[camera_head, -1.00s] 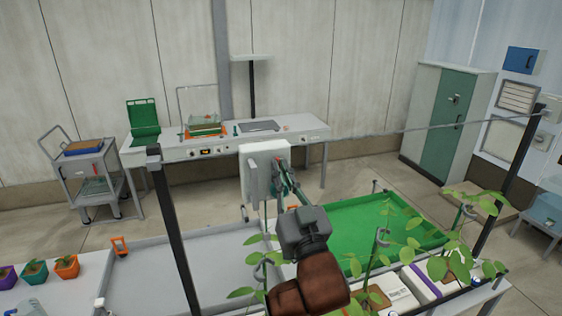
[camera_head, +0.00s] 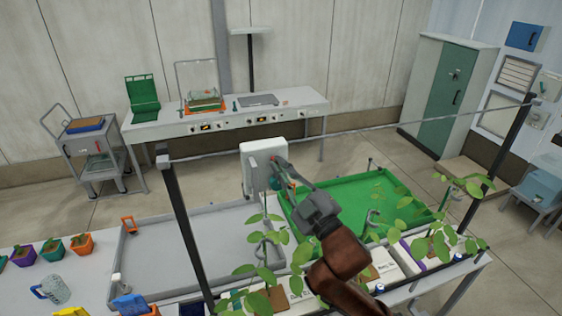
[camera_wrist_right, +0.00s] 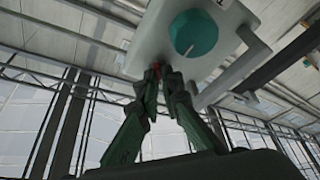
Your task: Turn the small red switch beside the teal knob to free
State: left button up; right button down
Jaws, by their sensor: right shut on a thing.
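A white control box (camera_head: 262,165) hangs on the frame in the middle of the head view. Its teal knob (camera_wrist_right: 194,33) is large in the right wrist view, with a pale pointer line on its face; part of the knob also shows in the head view (camera_head: 276,183). The small red switch (camera_wrist_right: 155,67) is mostly hidden between the fingertips, below and left of the knob. My right gripper (camera_wrist_right: 160,73) is shut on the red switch, beside the knob. It also shows in the head view (camera_head: 286,174). The switch's setting cannot be read. My left gripper is out of view.
A grey tray (camera_head: 165,250) and a green tray (camera_head: 405,195) lie below the box. Leafy plants (camera_head: 268,240) stand close to my right arm. A horizontal rail (camera_head: 400,122) crosses between dark posts (camera_head: 182,230). A bench (camera_head: 220,122) stands behind.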

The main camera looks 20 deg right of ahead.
jog(key=shift+f+n, duration=0.1)
jog(key=shift+n, duration=0.2)
jog(key=c, duration=2.1)
grip_release()
jog(key=shift+r, duration=0.2)
notch_tip(320, 180, up, 10)
jog(key=shift+f, duration=0.1)
